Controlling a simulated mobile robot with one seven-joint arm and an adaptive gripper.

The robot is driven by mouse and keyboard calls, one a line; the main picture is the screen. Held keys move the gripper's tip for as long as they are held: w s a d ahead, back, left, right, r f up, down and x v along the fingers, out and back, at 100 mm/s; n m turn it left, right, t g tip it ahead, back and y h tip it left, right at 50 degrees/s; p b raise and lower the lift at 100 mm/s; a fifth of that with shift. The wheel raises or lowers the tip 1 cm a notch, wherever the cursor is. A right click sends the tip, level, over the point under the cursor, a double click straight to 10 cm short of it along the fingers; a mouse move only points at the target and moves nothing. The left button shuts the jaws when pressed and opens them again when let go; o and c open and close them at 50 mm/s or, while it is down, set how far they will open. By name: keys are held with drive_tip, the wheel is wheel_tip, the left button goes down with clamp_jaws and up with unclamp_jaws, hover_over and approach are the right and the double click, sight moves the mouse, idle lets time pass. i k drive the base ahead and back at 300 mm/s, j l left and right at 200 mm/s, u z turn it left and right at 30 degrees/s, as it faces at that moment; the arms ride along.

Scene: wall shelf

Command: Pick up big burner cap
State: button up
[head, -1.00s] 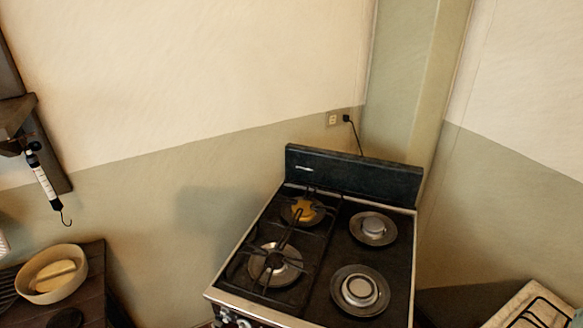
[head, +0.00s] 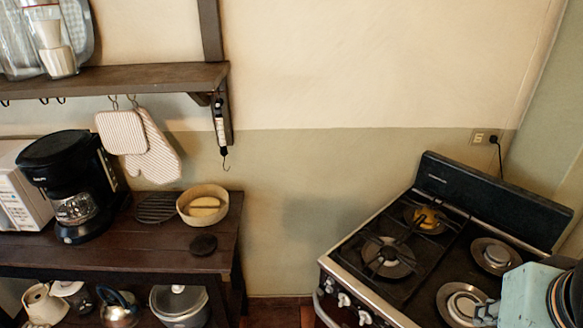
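A dark round flat disc (head: 203,244), which looks like a burner cap, lies on the dark wooden table near its right end, in front of the pale bowl. The stove (head: 347,249) stands at the right. Its right front burner (head: 463,303) and right rear burner (head: 496,256) show bare light metal tops. The left front burner (head: 388,258) sits under a black grate, and the left rear burner (head: 425,219) has a brass-coloured top. A pale blue part of my arm enters at the lower right and covers some of the stove.
The pale bowl (head: 202,206), a dark trivet (head: 157,208) and a coffee maker (head: 72,185) stand on the table (head: 130,250). Pots and kettles fill its lower shelf. Oven mitts (head: 150,145) hang from the wall shelf (head: 110,78). A floor gap separates table and stove.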

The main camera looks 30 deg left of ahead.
sight(202, 244)
drive_tip(key=j+u, duration=0.2)
drive_tip(key=u, duration=1.7)
drive_tip(key=i+l, duration=0.05)
drive_tip(key=l, duration=0.05)
